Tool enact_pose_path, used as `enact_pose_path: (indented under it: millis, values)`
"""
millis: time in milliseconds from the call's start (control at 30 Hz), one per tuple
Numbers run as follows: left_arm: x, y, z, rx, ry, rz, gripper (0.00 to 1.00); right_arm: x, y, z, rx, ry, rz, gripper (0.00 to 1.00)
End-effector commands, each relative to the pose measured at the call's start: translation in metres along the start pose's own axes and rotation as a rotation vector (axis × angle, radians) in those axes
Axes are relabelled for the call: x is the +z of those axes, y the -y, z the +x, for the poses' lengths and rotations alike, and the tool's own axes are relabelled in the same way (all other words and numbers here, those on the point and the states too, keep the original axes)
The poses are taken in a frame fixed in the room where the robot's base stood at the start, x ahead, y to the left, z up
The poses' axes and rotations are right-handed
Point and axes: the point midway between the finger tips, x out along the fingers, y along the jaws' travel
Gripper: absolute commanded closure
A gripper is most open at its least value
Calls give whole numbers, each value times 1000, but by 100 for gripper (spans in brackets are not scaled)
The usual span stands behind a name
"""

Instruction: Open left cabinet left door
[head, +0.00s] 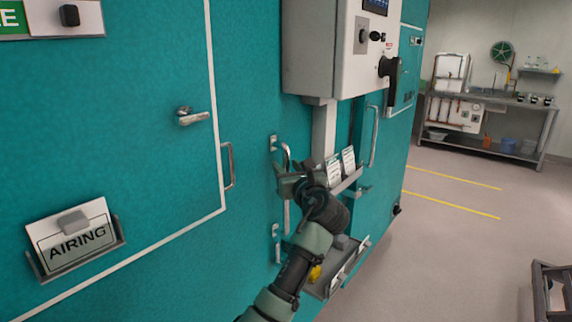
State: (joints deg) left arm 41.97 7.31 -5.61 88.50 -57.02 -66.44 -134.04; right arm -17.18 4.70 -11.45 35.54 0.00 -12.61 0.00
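A teal cabinet front (120,130) fills the left and middle of the head view. A long metal handle (287,218) stands upright on a teal door just right of a white outline. My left gripper (287,182) is at the middle of this handle and covers part of it. Its fingers are small and partly hidden by the wrist, so I cannot tell whether they are closed on the handle. The door looks flush with the cabinet front. My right gripper is not in view.
A grey control box (333,50) juts out above the gripper. A small shelf with cards (346,182) and a lower tray (322,290) are close on its right. Open floor (440,250) lies right.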

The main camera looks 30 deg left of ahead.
Motion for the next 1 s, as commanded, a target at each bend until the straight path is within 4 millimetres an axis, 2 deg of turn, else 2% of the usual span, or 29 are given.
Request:
enact_pose_path:
  millis: [133,400,433,500,567,1000]
  values:
    - [0,0,11,-1,-2,1,60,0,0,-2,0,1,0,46]
    - [-1,0,13,-2,-1,-1,60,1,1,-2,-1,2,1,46]
    - [-1,0,13,-2,-1,-1,66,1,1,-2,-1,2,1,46]
    - [-1,0,12,-2,-1,-1,85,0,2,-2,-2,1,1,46]
    - [-1,0,12,-2,-1,-1,100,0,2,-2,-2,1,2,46]
    - [-1,0,12,-2,-1,0,100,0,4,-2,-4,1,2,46]
